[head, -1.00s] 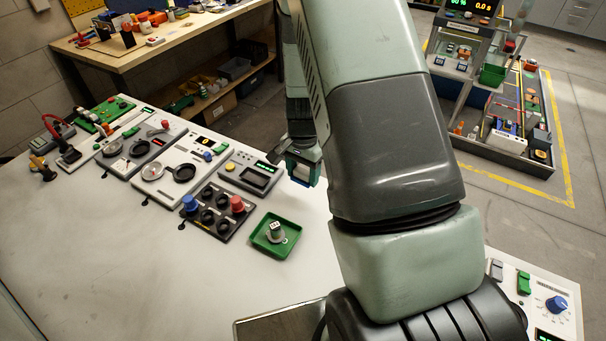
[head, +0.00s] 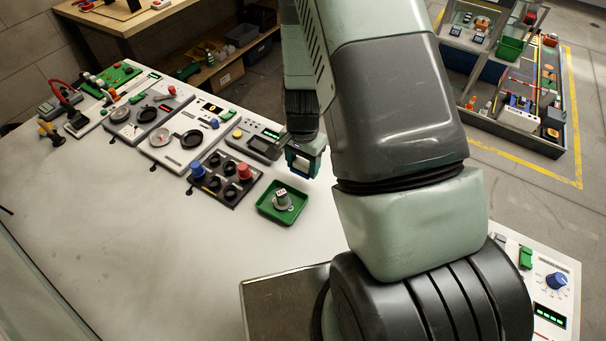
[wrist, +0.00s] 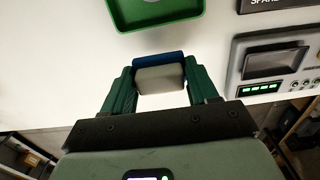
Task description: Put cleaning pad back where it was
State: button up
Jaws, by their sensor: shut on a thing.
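The cleaning pad (wrist: 160,77), a small pale grey block with a blue layer along its far side, is between the fingers of my gripper (wrist: 160,90) in the wrist view. My gripper is shut on it. In the head view my gripper (head: 304,163) is near the bench's far edge, just right of the grey device with a screen (head: 262,146) and above the green tray (head: 262,205) in the picture. The pad is hard to make out there. I cannot tell whether the pad touches the bench.
The green tray holds a small grey-and-white piece (head: 283,200). A dark panel with red and blue knobs (head: 222,180) stands left of it. The device with a screen also shows at the right of the wrist view (wrist: 275,68). The white bench top (head: 110,220) is clear in front.

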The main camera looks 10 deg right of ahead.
aim_at(302, 182)
jog(key=shift+f, duration=2.45)
jog(key=shift+f, duration=0.1)
jog(key=o, duration=0.9)
jog(key=shift+o, duration=0.6)
jog(key=shift+w+a, duration=0.1)
jog(key=shift+w, duration=0.05)
